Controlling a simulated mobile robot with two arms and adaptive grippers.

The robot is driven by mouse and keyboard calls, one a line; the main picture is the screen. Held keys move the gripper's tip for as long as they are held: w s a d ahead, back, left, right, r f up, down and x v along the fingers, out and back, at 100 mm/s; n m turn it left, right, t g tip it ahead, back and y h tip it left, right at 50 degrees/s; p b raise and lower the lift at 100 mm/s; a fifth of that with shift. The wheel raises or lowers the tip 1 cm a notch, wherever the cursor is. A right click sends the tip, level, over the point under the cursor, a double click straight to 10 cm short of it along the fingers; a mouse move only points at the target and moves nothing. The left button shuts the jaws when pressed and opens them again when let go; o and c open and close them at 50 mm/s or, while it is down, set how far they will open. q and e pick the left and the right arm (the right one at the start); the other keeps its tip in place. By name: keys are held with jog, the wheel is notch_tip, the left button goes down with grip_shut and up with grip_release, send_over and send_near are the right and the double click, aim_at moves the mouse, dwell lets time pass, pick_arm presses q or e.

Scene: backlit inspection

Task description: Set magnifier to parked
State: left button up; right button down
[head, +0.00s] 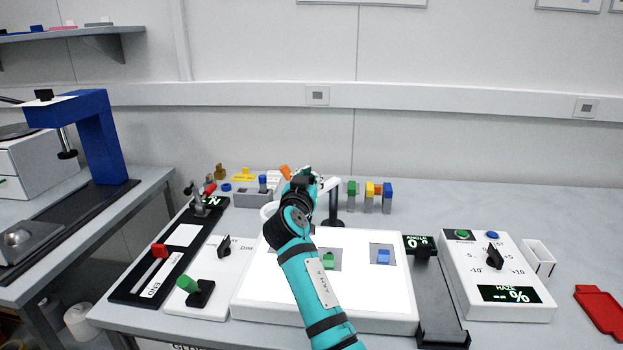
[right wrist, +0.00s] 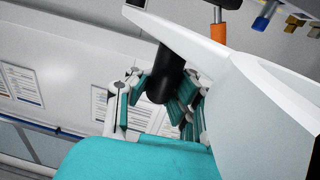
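The magnifier's white ring (head: 268,213) shows just left of my right gripper in the head view, with its dark stand (head: 335,208) to the right behind the light panel. My right gripper (head: 301,180) is at the magnifier, and my forearm hides part of it. In the right wrist view a large white part of the magnifier (right wrist: 235,75) fills the right side. A black handle (right wrist: 160,86) hangs from it between the fingers of my right gripper (right wrist: 155,105). The fingers look apart around the handle; contact is unclear. My left gripper is not in view.
A lit white panel (head: 390,303) with small coloured blocks lies under my right arm. A black slider board (head: 130,287) and a switch box (head: 215,302) stand left. The haze box (head: 530,310) stands right. Several coloured blocks stand behind the panel.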

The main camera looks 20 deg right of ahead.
jog(key=shift+a+f, duration=0.4)
jog(key=shift+a, duration=0.1)
jog(key=c, duration=1.1)
grip_release()
jog(key=shift+a+r, duration=0.3)
jog(key=shift+a, duration=0.1)
jog(key=shift+d+r, duration=0.15)
jog(key=shift+d, duration=0.2)
notch_tip(320, 180, up, 10)
jog(key=shift+a+f, duration=0.1)
jog(key=shift+c, duration=0.5)
